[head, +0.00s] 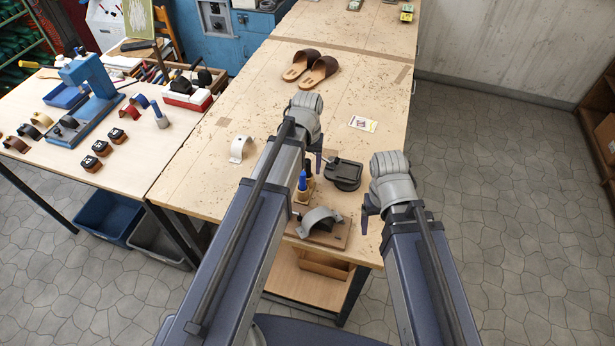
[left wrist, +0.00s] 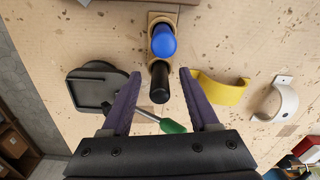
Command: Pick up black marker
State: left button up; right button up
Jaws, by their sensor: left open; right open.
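The black marker (left wrist: 159,82) stands in a small wooden holder (left wrist: 164,18), beside the blue marker (left wrist: 163,40). In the head view the blue marker (head: 302,181) shows clearly, with the black marker (head: 309,168) partly hidden behind my left arm. My left gripper (left wrist: 164,99) is open; its two purple fingers lie either side of the black marker's end in the wrist picture, without visible contact. In the head view my left gripper (head: 317,163) is above the table near the holder. My right gripper (head: 367,211) is open and empty at the table's right edge.
A grey strap piece (head: 322,217) on a board lies in front. A yellow strap (left wrist: 222,89), a white strap (left wrist: 278,99) and a green-handled tool (left wrist: 172,126) are near. Sandals (head: 312,68) lie farther back.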

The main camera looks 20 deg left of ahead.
pick_arm(q)
jog(key=shift+c, duration=0.4)
grip_shut()
notch_tip(320, 180, up, 10)
jog(key=p, duration=1)
jog(key=shift+r, duration=0.1)
